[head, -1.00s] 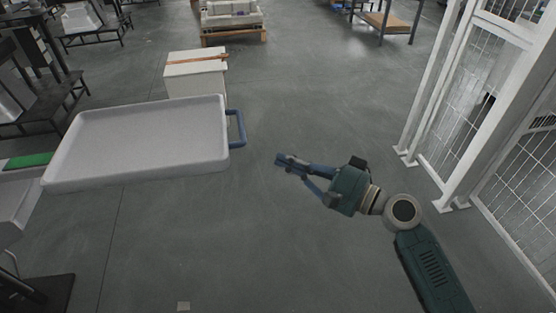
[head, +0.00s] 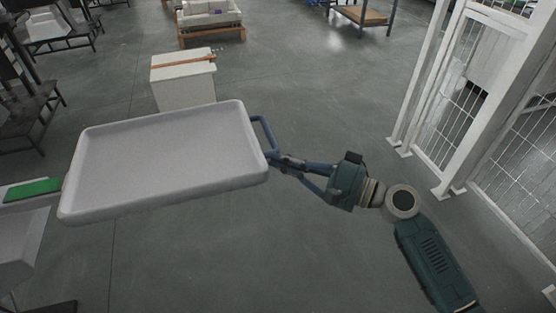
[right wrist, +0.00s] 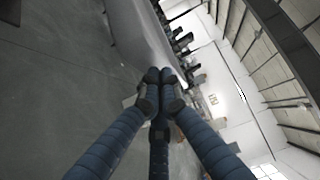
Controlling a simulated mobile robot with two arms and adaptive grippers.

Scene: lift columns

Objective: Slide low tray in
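The low tray (head: 170,150) is a shallow white tray with a raised rim, at left centre of the head view. The tray's pale side (right wrist: 140,30) shows beyond the fingers there. My left gripper is not in view.
A white box (head: 184,84) with a brown strip stands behind the tray. A green item (head: 32,189) lies on a pale surface at the left. White mesh fencing (head: 460,100) stands at the right. Open grey floor lies between the tray and the fence.

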